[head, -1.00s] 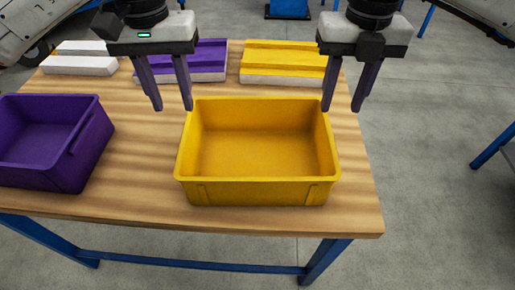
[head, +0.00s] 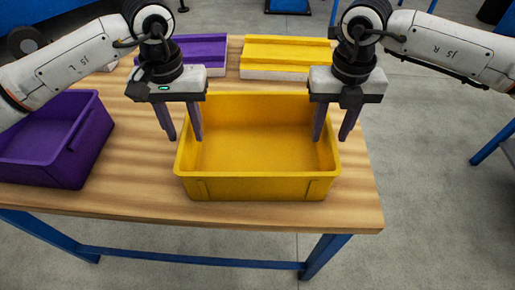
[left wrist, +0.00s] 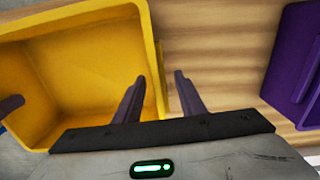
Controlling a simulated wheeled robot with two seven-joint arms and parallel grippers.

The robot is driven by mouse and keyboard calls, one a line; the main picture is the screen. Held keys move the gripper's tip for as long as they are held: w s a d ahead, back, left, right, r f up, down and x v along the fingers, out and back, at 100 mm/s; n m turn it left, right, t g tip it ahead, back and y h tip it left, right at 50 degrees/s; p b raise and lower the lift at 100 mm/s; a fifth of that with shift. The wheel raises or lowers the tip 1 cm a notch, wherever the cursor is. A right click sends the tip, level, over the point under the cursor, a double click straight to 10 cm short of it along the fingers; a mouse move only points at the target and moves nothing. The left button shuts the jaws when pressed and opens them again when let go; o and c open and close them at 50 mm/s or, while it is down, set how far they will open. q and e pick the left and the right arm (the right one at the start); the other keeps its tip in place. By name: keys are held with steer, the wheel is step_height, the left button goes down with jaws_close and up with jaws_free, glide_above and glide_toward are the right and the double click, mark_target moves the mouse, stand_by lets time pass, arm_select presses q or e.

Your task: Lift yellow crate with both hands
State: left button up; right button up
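The yellow crate (head: 262,188) sits empty and upright on the wooden table. It also shows in the left wrist view (left wrist: 70,70). My left gripper (head: 184,139) is open at the crate's left wall, one finger inside and one outside; the left wrist view shows the wall between its fingers (left wrist: 158,82), with gaps. My right gripper (head: 331,138) is open at the right wall, with one finger inside and the other outside. Whether the right fingers touch the wall cannot be told.
A purple crate (head: 50,165) stands on the table at the left; it also shows in the left wrist view (left wrist: 293,75). Yellow-topped panels (head: 285,52) and purple-topped panels (head: 205,48) lie at the back. The wooden table (head: 130,190) is bare between the crates.

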arm_select(q)
jaws_close()
arm_select(e)
jaws_close()
arm_select(q)
steer(key=shift+r, duration=0.1)
arm_select(e)
steer(key=shift+r, duration=0.1)
